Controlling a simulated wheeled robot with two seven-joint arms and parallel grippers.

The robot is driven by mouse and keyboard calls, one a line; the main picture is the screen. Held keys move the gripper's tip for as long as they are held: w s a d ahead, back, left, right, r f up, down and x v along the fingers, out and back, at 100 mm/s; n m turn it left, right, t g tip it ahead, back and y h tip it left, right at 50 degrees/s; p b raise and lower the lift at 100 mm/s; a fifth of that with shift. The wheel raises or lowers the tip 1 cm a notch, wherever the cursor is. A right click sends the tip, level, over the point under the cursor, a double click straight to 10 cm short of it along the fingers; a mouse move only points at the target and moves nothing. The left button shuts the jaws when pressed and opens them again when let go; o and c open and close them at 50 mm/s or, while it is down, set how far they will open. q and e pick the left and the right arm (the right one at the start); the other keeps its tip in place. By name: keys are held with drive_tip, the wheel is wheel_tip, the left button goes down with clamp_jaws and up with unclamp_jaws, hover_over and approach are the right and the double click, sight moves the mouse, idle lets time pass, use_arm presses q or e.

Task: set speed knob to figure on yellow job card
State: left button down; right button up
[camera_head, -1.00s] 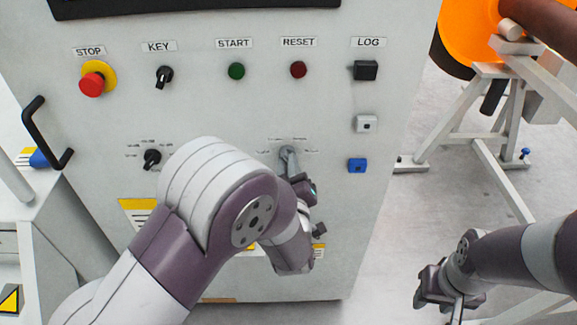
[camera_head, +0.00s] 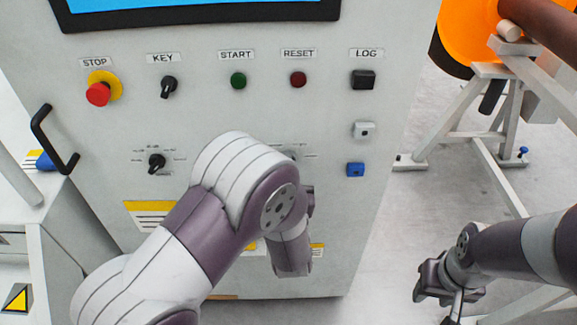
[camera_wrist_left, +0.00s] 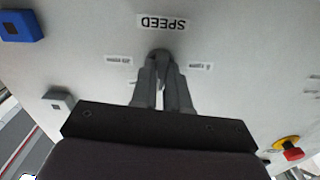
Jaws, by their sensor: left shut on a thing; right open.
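The speed knob (camera_wrist_left: 160,54) is a grey knob under the upside-down SPEED label (camera_wrist_left: 163,23) in the left wrist view. My left gripper (camera_wrist_left: 160,72) is shut on it, with both fingers pointing at the panel. In the head view my left forearm hides most of the knob and gripper. Small position labels (camera_wrist_left: 119,60) flank the knob, too blurred to read surely. A yellow-topped card (camera_head: 150,212) is on the lower panel, partly behind my left arm; its writing is unreadable. My right gripper (camera_head: 436,282) is open and empty, right of the cabinet.
The panel has a red stop button (camera_head: 98,93), key switch (camera_head: 169,87), green start button (camera_head: 238,81), red reset button (camera_head: 298,79) and another rotary knob (camera_head: 157,163). A blue square (camera_head: 355,170) sits right of the speed knob. A grey stand (camera_head: 480,125) is at right.

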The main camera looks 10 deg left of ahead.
use_arm(q)
drive_tip(key=shift+m+p, duration=1.1)
drive_tip(key=shift+m, duration=1.2)
use_arm(e)
drive_tip(key=shift+r, duration=1.3)
use_arm(q)
drive_tip(key=c, duration=1.1)
unclamp_jaws()
